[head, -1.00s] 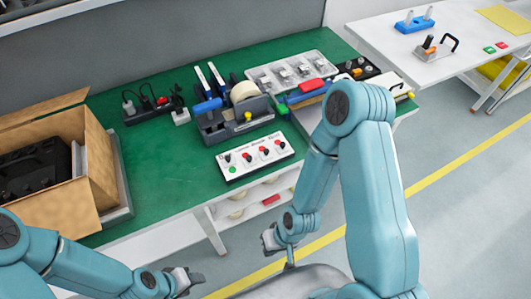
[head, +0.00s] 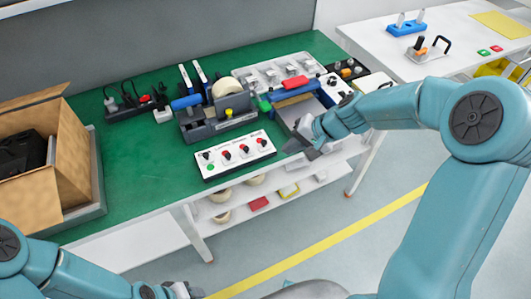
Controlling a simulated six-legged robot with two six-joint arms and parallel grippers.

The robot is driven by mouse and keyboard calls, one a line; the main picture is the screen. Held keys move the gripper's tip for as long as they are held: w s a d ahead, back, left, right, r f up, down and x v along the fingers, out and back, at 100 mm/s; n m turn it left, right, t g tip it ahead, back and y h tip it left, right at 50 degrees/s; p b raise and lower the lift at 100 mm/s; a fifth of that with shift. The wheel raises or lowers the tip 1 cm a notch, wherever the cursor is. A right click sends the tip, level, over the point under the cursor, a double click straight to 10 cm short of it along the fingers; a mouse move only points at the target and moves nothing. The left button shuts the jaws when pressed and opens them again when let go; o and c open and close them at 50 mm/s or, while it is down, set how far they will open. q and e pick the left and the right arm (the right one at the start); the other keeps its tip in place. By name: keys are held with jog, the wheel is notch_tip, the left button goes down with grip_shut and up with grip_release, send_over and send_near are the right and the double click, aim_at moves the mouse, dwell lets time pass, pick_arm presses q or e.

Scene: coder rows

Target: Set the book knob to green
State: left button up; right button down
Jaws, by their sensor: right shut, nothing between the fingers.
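A white control panel (head: 218,170) with a row of knobs lies near the front edge of the green bench mat. Its leftmost knob (head: 205,154) is dark, with a green dot below it. The other knobs, such as the rightmost one (head: 261,143), show red and black. The labels are too small to read, so I cannot tell which is the book knob. My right gripper (head: 297,147) is shut and empty, just right of the panel and apart from it. My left gripper (head: 183,291) is at the bottom edge, partly cut off; its jaws are unclear.
Behind the panel stands a grey tape holder (head: 222,127). A blue-handled device (head: 297,92) and a tray of metal parts (head: 258,76) are behind my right gripper. A cardboard box (head: 70,165) is at the left. The mat (head: 140,165) between box and panel is clear.

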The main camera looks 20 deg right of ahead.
notch_tip(320, 180, up, 3)
jog(key=d, duration=0.1)
send_near(248, 151)
notch_tip(248, 151, down, 4)
jog(key=d, duration=0.1)
jog(key=shift+w+a+f+t, duration=0.15)
jog(key=shift+w+a+f, duration=0.1)
jog(key=shift+w+a, duration=0.3)
jog(key=shift+w+a+f+t, duration=0.15)
jog(key=shift+w+a+f, duration=0.1)
jog(key=shift+w+a, duration=0.25)
jog(key=shift+w+a+f, duration=0.15)
jog(key=shift+w+a, duration=0.05)
jog(key=shift+a, duration=0.25)
pick_arm(q)
jog(key=shift+s+d+r, duration=0.1)
jog(key=shift+s+d, duration=0.05)
jog(key=shift+d, duration=0.2)
jog(key=shift+p, duration=0.3)
pick_arm(e)
jog(key=shift+w, duration=0.15)
